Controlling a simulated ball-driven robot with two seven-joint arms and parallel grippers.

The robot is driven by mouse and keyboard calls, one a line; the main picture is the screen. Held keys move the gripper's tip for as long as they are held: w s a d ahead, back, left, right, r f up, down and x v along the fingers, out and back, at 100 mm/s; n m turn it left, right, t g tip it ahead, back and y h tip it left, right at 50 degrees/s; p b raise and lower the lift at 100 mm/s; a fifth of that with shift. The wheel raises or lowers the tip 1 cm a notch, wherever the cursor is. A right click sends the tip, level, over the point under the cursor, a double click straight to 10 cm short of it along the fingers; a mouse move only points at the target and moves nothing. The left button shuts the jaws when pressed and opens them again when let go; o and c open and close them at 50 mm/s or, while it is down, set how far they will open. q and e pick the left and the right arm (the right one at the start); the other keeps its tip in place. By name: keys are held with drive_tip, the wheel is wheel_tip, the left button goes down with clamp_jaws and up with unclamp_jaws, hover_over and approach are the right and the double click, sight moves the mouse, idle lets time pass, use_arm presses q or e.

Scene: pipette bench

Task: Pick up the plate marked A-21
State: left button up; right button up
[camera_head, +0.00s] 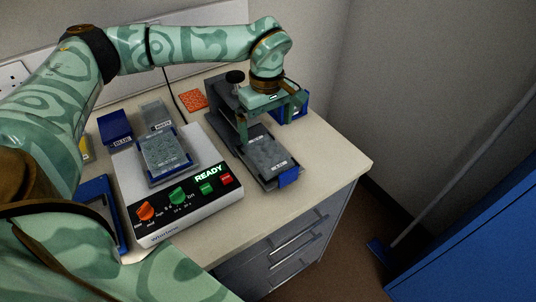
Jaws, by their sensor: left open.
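A grey plate (266,154) with small white labels lies flat on a dark stand (219,119) right of the white machine. Another grey plate (165,154) lies in a blue holder on the machine. The labels are too small to read, so I cannot tell which plate is marked A-21. My left gripper (270,122) is open, its fingers pointing down. It is over the rear part of the stand, near the far end of the right plate, and appears empty. I cannot tell whether a finger touches the stand. My right gripper is not in view.
The white machine (170,222) has orange and green knobs and a lit READY display. A blue box (115,128), a grey box (156,114) and an orange-red rack (193,99) stand behind. A blue tray (94,188) is at left. The bench (335,165) is clear at right.

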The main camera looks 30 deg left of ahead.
sight(266, 155)
use_arm(q)
wheel_tip(266, 155, down, 3)
drive_tip(key=shift+w+a+f, duration=0.1)
drive_tip(key=shift+f+b, duration=0.3)
drive_tip(key=shift+f, duration=0.05)
wheel_tip(266, 155, down, 5)
drive_tip(key=shift+a+r+b, duration=0.1)
drive_tip(key=shift+b, duration=0.6)
drive_tip(key=shift+r, duration=0.1)
drive_tip(key=c, duration=0.8)
drive_tip(key=shift+c, duration=1)
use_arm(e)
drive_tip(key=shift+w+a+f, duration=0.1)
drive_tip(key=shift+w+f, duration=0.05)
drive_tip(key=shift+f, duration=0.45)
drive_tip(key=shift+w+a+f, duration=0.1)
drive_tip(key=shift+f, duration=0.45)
